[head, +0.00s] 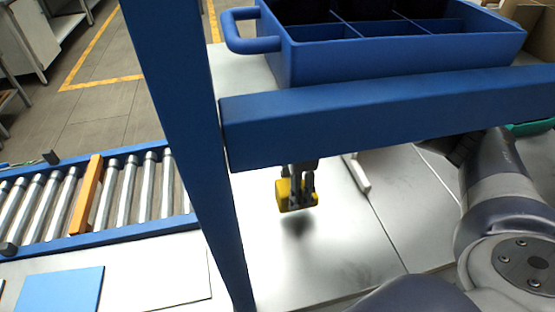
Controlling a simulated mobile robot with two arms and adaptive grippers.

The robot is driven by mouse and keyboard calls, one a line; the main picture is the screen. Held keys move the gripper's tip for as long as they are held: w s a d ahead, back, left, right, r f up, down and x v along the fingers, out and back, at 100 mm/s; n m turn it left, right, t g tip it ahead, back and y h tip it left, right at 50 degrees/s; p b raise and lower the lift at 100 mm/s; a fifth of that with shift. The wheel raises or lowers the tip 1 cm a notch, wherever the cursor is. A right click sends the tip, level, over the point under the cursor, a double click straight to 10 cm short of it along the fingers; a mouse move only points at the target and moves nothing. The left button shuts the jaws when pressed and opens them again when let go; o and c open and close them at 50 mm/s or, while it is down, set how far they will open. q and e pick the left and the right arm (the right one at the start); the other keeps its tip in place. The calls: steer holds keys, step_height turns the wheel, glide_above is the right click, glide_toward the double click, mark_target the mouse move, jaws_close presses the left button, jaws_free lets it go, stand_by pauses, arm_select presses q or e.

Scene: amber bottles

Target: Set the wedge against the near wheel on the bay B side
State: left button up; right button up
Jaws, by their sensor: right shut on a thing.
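My right gripper (303,188) hangs below the blue crossbar, its upper part hidden behind the bar. Its dark fingers are shut on the yellow wedge (283,193). The wedge is held above the pale metal surface, with a dark shadow below it. The fingers cover part of the wedge, so its full shape is unclear. I cannot pick out a wheel or a bay B marking. My left gripper is not in view.
A blue post (180,90) and crossbar (400,112) stand close in front. Behind is a blue compartment crate (400,62) with a handle. At left is a roller conveyor (125,195) with an orange bar (86,195) across it. A blue panel (60,290) lies lower left. Pale surface (345,245) around the wedge is clear.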

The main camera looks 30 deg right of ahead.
steer(key=shift+w+d+r+n, duration=0.15)
steer(key=shift+w+d+n, duration=0.15)
steer(key=shift+n, duration=0.4)
steer(key=n, duration=0.1)
steer(key=d+n, duration=0.1)
steer(key=n, duration=0.1)
steer(key=shift+w+d+r, duration=0.2)
steer(key=shift+w, duration=0.1)
steer(key=w, duration=0.5)
steer(key=w+d+f+p, duration=0.1)
steer(key=w, duration=0.4)
steer(key=w+d+p, duration=0.1)
steer(key=w, duration=0.4)
steer(key=shift+w+d+f, duration=0.1)
steer(key=shift+w+f, duration=0.15)
steer(key=shift+w, duration=0.1)
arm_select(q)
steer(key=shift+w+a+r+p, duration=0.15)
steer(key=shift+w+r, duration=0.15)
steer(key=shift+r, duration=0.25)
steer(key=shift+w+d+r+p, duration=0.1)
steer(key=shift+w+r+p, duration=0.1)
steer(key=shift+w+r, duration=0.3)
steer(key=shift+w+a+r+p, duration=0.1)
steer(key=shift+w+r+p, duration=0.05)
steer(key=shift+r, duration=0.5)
arm_select(e)
steer(key=shift+f, duration=1.75)
steer(key=o, duration=1.3)
steer(key=shift+f, duration=0.15)
